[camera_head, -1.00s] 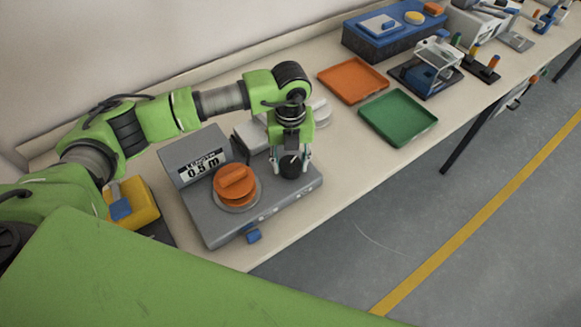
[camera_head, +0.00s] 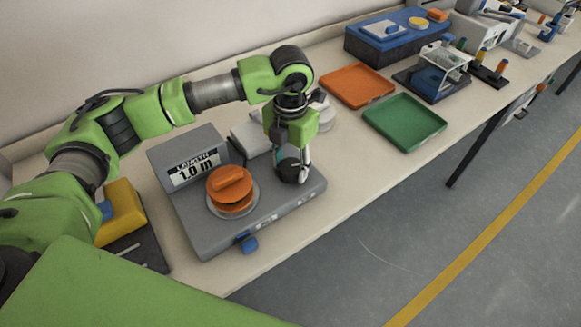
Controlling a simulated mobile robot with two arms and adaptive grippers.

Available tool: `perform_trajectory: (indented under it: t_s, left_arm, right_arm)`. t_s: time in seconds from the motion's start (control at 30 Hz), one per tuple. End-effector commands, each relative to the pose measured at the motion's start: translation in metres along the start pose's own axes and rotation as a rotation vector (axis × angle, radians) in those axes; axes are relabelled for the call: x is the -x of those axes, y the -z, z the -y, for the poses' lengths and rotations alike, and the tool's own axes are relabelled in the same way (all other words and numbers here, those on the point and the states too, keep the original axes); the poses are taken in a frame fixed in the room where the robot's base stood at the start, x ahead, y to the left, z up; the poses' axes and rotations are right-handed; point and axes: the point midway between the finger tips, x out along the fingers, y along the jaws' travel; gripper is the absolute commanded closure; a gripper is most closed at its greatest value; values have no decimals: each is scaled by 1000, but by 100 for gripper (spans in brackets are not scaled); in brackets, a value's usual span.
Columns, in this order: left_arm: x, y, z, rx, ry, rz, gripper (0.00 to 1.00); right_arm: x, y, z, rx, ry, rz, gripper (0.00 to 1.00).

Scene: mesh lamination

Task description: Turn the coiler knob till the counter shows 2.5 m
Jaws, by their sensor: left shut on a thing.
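The grey coiler (camera_head: 190,226) stands on the bench in the head view. Its counter (camera_head: 195,170) reads 1.0 m. An orange spool (camera_head: 231,186) sits on its top plate. The black coiler knob (camera_head: 289,172) is at the plate's right end, partly hidden by the fingers. My left gripper (camera_head: 291,165) reaches down over the knob from above and is shut on it. My right gripper is not in view.
An orange tray (camera_head: 357,86) and a green tray (camera_head: 404,122) lie empty to the right. A yellow block (camera_head: 124,208) stands left of the coiler. A blue box (camera_head: 390,41) and other devices stand farther back. The bench's front edge runs close by the coiler.

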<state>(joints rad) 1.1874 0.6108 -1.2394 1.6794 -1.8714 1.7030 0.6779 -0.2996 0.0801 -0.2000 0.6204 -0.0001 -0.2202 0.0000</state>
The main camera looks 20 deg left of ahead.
Motion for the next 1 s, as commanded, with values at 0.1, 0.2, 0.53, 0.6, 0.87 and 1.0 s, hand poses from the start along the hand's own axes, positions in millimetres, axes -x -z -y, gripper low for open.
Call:
perform_trajectory:
  t_s: [0.1, 0.2, 0.53, 0.6, 0.87, 1.0]
  left_arm:
    - [1, -1, 0, -17, 0, 3, 81]
    - [1, -1, 0, -24, 0, 3, 81]
    - [2, -1, 0, -24, 0, 3, 81]
    - [2, -1, 0, -24, 0, 3, 44]
    - [1, -1, -1, -23, -1, 2, 43]
    - [1, -1, -1, -23, -1, 2, 43]
  right_arm:
    - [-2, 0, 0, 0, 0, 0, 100]
    - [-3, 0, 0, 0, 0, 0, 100]
    - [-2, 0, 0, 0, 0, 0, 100]
    - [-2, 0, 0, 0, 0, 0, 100]
    - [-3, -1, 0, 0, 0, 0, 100]
    - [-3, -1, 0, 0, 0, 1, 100]
